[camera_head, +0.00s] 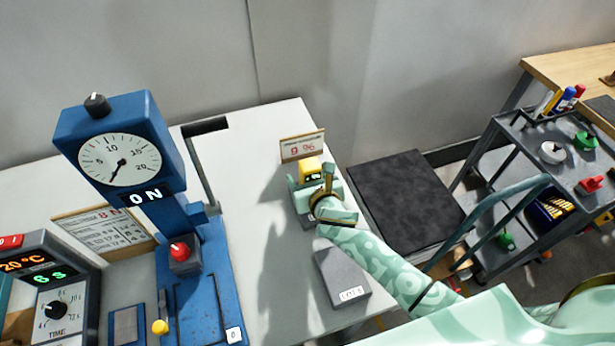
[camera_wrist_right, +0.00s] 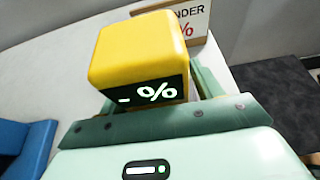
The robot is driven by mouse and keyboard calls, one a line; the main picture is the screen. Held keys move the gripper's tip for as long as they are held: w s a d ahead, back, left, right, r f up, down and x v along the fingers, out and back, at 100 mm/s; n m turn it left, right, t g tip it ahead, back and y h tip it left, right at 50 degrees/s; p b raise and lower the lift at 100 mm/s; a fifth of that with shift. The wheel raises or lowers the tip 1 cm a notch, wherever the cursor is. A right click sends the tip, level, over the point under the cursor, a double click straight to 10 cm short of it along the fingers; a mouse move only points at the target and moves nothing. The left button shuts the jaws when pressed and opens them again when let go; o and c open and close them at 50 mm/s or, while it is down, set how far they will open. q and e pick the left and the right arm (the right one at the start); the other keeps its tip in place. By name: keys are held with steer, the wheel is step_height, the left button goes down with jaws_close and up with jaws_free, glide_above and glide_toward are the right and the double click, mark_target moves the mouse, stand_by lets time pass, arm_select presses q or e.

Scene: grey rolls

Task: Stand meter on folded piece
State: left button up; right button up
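The meter is a small yellow block (camera_head: 311,169) with a dark display. In the right wrist view the meter (camera_wrist_right: 140,50) fills the space between my right gripper's fingers, and its display reads "- %". My right gripper (camera_head: 312,183) appears shut on it, at the far right part of the white table. A grey piece (camera_head: 306,222) shows partly below the gripper; mostly hidden, so I cannot tell whether the meter touches it. A flat grey block (camera_head: 340,275) with a white label lies nearer on the table. My left gripper is not in view.
A small sign (camera_head: 302,146) reading "%" stands behind the meter. A blue press (camera_head: 190,285) with a dial and the timer box (camera_head: 50,290) occupy the left. The white table (camera_head: 245,215) between is clear. A dark cart (camera_head: 535,140) stands right.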

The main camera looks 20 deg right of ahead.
steer(key=shift+r, duration=0.1)
steer(key=shift+s+r, duration=0.15)
steer(key=shift+s, duration=0.1)
steer(key=p+v, duration=0.3)
steer(key=v, duration=0.8)
steer(key=shift+s, duration=0.25)
